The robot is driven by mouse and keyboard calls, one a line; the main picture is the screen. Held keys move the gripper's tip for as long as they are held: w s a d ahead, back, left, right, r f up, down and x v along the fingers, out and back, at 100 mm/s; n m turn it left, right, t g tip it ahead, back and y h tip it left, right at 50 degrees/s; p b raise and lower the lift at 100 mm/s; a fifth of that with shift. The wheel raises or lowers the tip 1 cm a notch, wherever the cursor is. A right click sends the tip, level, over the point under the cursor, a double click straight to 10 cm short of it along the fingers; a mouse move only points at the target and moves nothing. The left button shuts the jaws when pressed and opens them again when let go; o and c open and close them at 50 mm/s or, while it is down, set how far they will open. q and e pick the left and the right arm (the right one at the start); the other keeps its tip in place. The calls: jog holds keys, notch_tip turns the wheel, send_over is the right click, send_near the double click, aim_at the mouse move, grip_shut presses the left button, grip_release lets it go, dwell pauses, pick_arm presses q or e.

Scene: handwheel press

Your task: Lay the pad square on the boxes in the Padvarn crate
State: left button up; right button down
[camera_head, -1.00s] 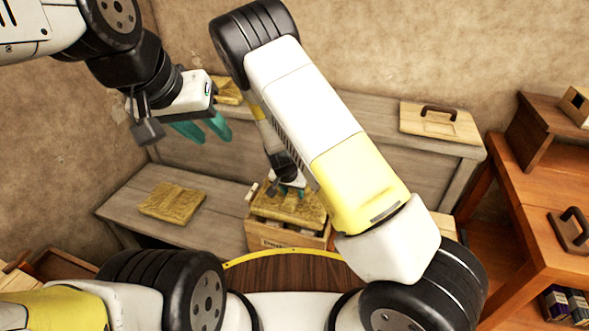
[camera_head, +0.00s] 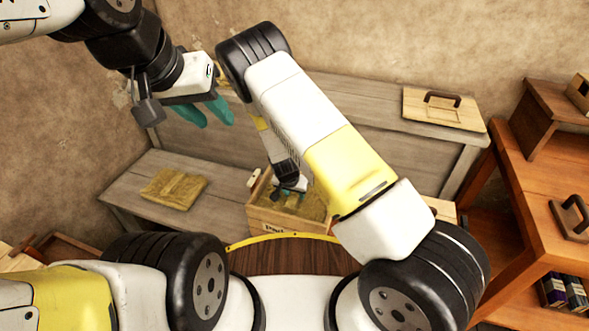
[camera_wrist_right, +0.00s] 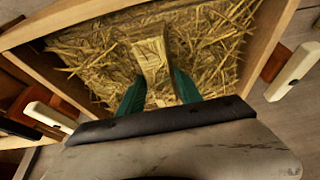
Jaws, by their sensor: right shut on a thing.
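The wooden crate (camera_head: 262,218) with a small pale label on its front stands on the low grey bench. A straw pad (camera_wrist_right: 95,62) lies inside its walls, and it also shows in the head view (camera_head: 312,205). My right gripper (camera_wrist_right: 158,88) reaches down into the crate, its teal fingers shut on a raised ridge in the middle of the pad. In the head view the right gripper (camera_head: 290,190) is partly hidden by its own wrist. The boxes are hidden under the pad. My left gripper (camera_head: 206,112) is empty in the air at upper left, its teal fingers apart.
Another straw pad (camera_head: 174,188) lies on the low bench (camera_head: 135,205) left of the crate. A wooden lid with a dark handle (camera_head: 440,105) lies on the raised grey shelf behind. An orange-brown wooden table (camera_head: 535,215) stands at the right.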

jog(key=shift+f, duration=0.1)
dwell(0.7)
jog(key=c, duration=0.7)
grip_release()
jog(key=v, duration=0.8)
jog(key=shift+f, duration=0.1)
jog(key=shift+r, duration=1.65)
